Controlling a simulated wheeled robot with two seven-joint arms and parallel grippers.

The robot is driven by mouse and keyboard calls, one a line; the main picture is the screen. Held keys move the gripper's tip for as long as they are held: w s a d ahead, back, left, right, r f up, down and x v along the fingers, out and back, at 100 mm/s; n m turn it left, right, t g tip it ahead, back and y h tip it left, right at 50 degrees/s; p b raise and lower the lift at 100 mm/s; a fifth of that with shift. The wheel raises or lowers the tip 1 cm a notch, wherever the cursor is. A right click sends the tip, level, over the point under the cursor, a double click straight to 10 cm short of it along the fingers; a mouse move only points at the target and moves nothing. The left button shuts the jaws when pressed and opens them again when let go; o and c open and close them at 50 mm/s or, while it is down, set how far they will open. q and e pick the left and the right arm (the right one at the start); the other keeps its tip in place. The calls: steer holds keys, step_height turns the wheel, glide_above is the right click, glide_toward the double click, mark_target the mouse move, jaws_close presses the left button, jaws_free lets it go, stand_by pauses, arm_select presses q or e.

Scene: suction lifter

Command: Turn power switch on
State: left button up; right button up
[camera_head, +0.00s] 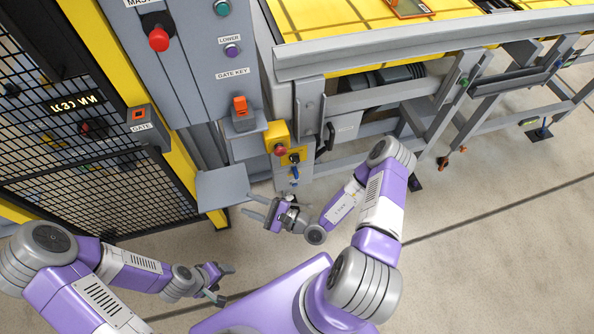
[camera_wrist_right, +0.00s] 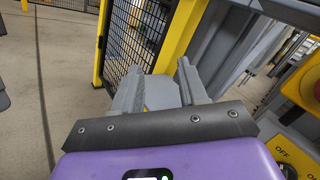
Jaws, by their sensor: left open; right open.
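A yellow switch box (camera_head: 271,131) with a red button (camera_head: 280,149) and a small dark switch (camera_head: 295,158) is mounted on the frame below the grey control panel. In the right wrist view the yellow box (camera_wrist_right: 291,153) shows at the right edge with "OFF" lettering; the switch setting is too small to read. My right gripper (camera_head: 252,206) is open and empty, left of and below the box, apart from it. Its two fingers also show in the wrist view (camera_wrist_right: 160,75). My left gripper (camera_head: 226,284) is open and empty, low over the floor.
The grey panel (camera_head: 205,70) carries a red knob (camera_head: 159,39) and an orange gate key (camera_head: 240,106). A grey shelf (camera_head: 235,186) juts out near my right gripper. A black mesh fence (camera_head: 90,185) stands at left, a yellow-topped lift table (camera_head: 345,20) at right.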

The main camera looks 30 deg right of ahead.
steer(key=w+d+f+m+t+h+b, duration=0.1)
steer(key=w+d+f+m+t+h, duration=0.15)
steer(key=d+h, duration=0.3)
steer(key=w+d+f+m+t+h+b, duration=0.1)
steer(key=d+f+m+h, duration=0.15)
steer(key=d+h, duration=0.3)
steer(key=m+h, duration=0.3)
steer(key=h, duration=0.2)
glide_toward(295, 163)
steer(key=x, duration=0.2)
steer(key=shift+g, duration=0.45)
steer(key=b+x, duration=0.1)
steer(key=x, duration=0.2)
steer(key=b+x, duration=0.1)
steer(key=x, duration=0.1)
steer(key=shift+w+r+b, duration=0.25)
steer(key=shift+r+b, duration=0.05)
steer(key=shift+b, duration=0.05)
steer(key=shift+x, duration=0.8)
steer(key=shift+r, duration=0.1)
jaws_close()
